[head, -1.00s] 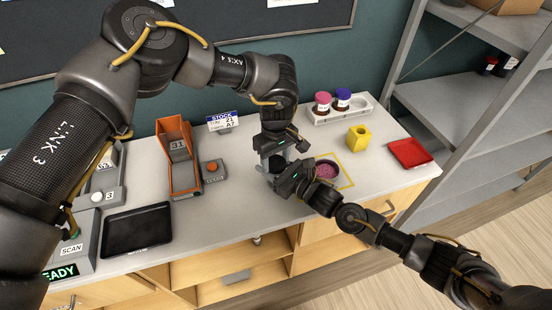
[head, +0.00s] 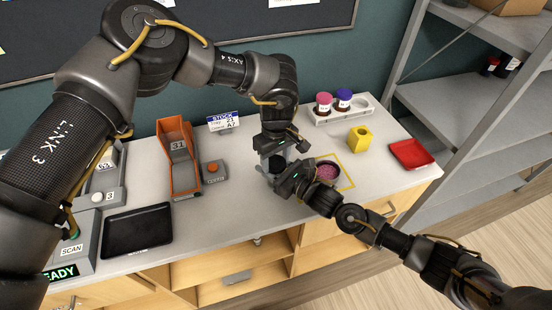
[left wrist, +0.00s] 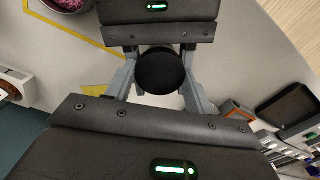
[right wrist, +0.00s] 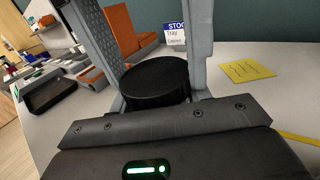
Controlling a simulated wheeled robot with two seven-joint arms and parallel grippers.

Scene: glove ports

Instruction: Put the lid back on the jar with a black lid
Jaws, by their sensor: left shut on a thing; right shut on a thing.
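The round black lid (right wrist: 155,82) lies level between grey fingers in the right wrist view. It also shows from above in the left wrist view (left wrist: 160,70) and as a dark disc in the head view (head: 276,163). My left gripper (head: 277,160) comes down from above, shut on the lid.
An orange bin (head: 178,155) stands left.

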